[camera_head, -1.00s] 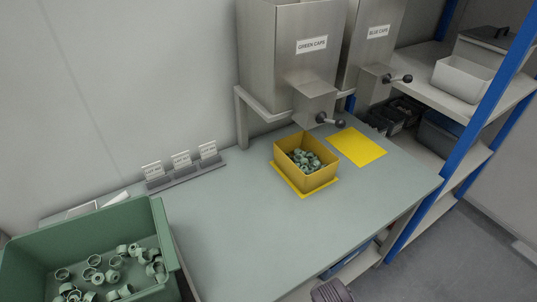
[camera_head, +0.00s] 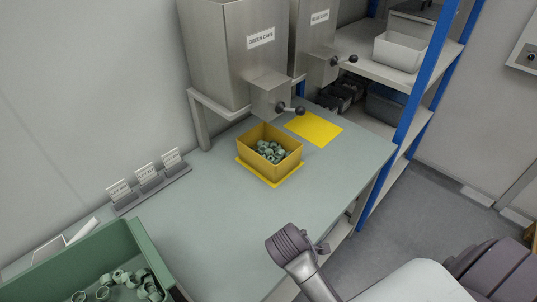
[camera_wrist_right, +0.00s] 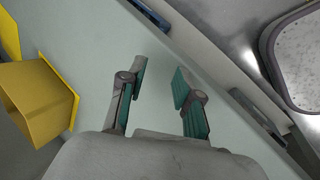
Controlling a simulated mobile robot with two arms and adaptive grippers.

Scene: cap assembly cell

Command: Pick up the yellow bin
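The yellow bin (camera_head: 271,156) stands upright on the table beneath the green caps dispenser, on a yellow mat (camera_head: 245,170). It holds several green caps (camera_head: 272,151). In the right wrist view the bin (camera_wrist_right: 34,104) is at the left edge, partly cut off. My right gripper (camera_wrist_right: 160,76) is open and empty, with its two teal-padded fingers apart. It is above the table, to the side of the bin and not touching it. In the head view my right arm comes in from the bottom right. My left gripper is not in view.
The green caps dispenser (camera_head: 232,60) with its lever hangs over the bin's back side. A bare yellow mat (camera_head: 314,128) lies beside the bin. A green crate (camera_head: 140,245) with caps is at the lower left, near label stands (camera_head: 150,180). Blue-posted shelving (camera_head: 412,110) is at the right.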

